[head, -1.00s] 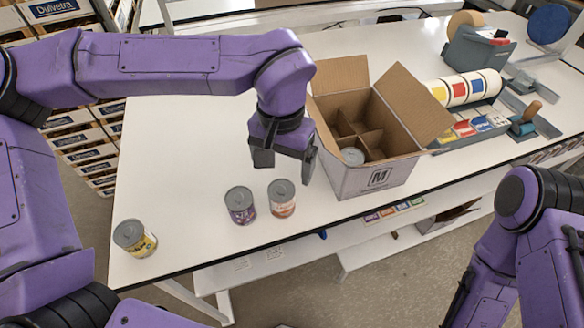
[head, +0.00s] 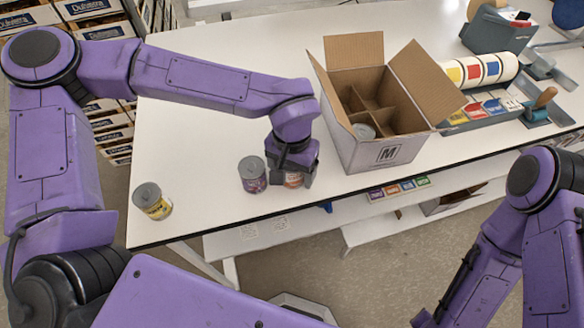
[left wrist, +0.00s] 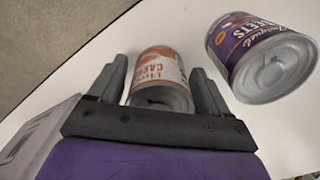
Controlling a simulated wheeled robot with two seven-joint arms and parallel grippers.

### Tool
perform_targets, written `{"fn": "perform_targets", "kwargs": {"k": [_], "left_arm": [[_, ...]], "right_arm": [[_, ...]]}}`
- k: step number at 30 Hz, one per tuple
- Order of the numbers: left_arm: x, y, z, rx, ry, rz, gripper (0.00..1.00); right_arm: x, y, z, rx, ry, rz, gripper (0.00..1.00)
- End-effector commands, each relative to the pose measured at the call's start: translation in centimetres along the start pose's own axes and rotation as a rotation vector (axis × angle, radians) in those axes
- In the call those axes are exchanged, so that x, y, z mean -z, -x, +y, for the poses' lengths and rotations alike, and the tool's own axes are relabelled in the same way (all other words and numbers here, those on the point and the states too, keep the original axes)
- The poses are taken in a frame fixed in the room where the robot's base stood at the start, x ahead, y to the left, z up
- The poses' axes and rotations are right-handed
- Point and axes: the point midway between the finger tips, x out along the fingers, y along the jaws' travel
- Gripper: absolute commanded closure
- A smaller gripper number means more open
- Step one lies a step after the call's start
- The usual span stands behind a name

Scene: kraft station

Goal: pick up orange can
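The orange can (head: 293,180) has an orange and white label and stands on the white table near its front edge. In the head view it is mostly hidden by my left gripper (head: 291,177). In the left wrist view the orange can (left wrist: 160,78) lies between the two fingers of my left gripper (left wrist: 160,85). The fingers are apart on either side of it, with a gap visible at least on the right. My right arm (head: 530,215) is at the right, but its gripper is not in view.
A purple can (head: 253,175) stands just left of the orange can and also shows in the left wrist view (left wrist: 262,58). A yellow can (head: 152,201) stands farther left. A divided cardboard box (head: 385,153) with a can inside is at the right.

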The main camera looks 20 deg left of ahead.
Motion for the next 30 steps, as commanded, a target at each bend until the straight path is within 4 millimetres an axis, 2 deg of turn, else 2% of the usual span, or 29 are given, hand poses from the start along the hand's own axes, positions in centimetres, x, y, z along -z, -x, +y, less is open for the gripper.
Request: {"fn": "perform_targets", "kwargs": {"k": [1, 4, 5, 14, 17, 20, 23, 27, 30], "left_arm": [[0.0, 0.0, 0.0, 0.0, 0.0, 0.0, 0.41], [0.0, 0.0, 0.0, 0.0, 0.0, 0.0, 0.73], [0.0, 0.0, 0.0, 0.0, 0.0, 0.0, 0.75], [0.0, 0.3, 0.0, 0.0, 0.001, 0.001, 0.76], [0.1, 1.2, 0.0, 0.001, 0.002, 0.002, 0.76], [0.1, 3.0, 0.0, 0.001, 0.002, 0.004, 0.76], [-0.9, 5.0, 1.5, 0.002, -0.005, 0.006, 0.76], [-2.8, 8.8, 4.1, 0.002, -0.004, 0.007, 0.76], [-4.8, 10.0, 6.6, 0.003, -0.008, 0.003, 0.76]], "right_arm": [[0.0, 0.0, 0.0, 0.0, 0.0, 0.0, 0.63], [0.0, 0.0, 0.0, 0.0, 0.0, 0.0, 0.63], [0.0, 0.0, 0.0, 0.0, 0.0, 0.0, 0.63], [0.0, 0.0, 0.0, 0.0, 0.0, 0.0, 0.63], [0.0, -0.1, 0.0, 0.0, 0.0, 0.0, 0.63], [-0.1, -0.2, 0.0, 0.0, 0.0, 0.0, 0.63], [-0.3, -0.7, -0.1, 0.0, 0.0, 0.0, 0.63], [-0.6, -1.4, -0.1, 0.0, 0.0, 0.0, 0.63], [-0.9, -2.2, -0.2, 0.0, 0.0, 0.0, 0.63]]}}
